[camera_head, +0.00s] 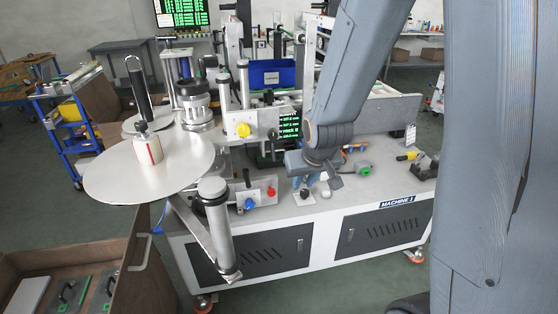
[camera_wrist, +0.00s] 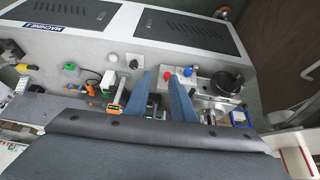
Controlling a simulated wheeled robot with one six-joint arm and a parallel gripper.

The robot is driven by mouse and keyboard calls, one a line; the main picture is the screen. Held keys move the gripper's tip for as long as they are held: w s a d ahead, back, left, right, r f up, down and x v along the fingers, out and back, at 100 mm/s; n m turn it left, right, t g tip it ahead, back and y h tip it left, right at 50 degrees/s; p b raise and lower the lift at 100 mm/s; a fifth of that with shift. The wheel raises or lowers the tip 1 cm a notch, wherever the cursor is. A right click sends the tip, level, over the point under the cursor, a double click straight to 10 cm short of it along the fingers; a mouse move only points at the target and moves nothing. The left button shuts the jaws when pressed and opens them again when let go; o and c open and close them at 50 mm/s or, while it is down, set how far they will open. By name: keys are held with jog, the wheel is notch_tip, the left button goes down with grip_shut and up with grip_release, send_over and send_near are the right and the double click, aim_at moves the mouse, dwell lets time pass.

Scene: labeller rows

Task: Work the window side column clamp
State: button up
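My gripper (camera_head: 322,180) hangs over the worktop of the labelling machine marked MACHINE 1 (camera_head: 398,200), seen partly from behind my arm. In the wrist view its two blue fingers (camera_wrist: 163,95) stand apart with nothing held between them. A yellow knob (camera_head: 243,130) sits on the upright head left of my gripper. I cannot tell which fitting is the window side column clamp.
A large white reel disc (camera_head: 110,175) and a vertical roller (camera_head: 218,225) stick out at the left. A black switch (camera_head: 304,195) lies below my gripper. The front worktop strip is mostly clear.

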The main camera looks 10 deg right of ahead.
jog(key=w+f+t+b, duration=0.2)
jog(key=w+f+t, duration=0.1)
jog(key=w, duration=0.5)
jog(key=w+f+t+b, duration=0.2)
jog(key=w+f, duration=0.2)
jog(key=w, duration=0.4)
jog(key=n+t+y+b, duration=0.1)
jog(key=t+y+b, duration=0.2)
jog(key=t+b, duration=0.3)
send_near(274, 157)
jog(key=w+t+p, duration=0.1)
jog(key=w, duration=0.2)
jog(key=shift+w+a+f+p, duration=0.15)
jog(key=shift+w+a, duration=0.15)
jog(key=shift+w, duration=1)
jog(key=shift+w+a+f+p, duration=0.15)
jog(key=shift+w+a, duration=0.15)
jog(key=shift+w, duration=1.05)
jog(key=shift+w+a+f+p, duration=0.15)
jog(key=shift+w+a, duration=0.2)
jog(key=shift+w, duration=0.95)
grip_shut()
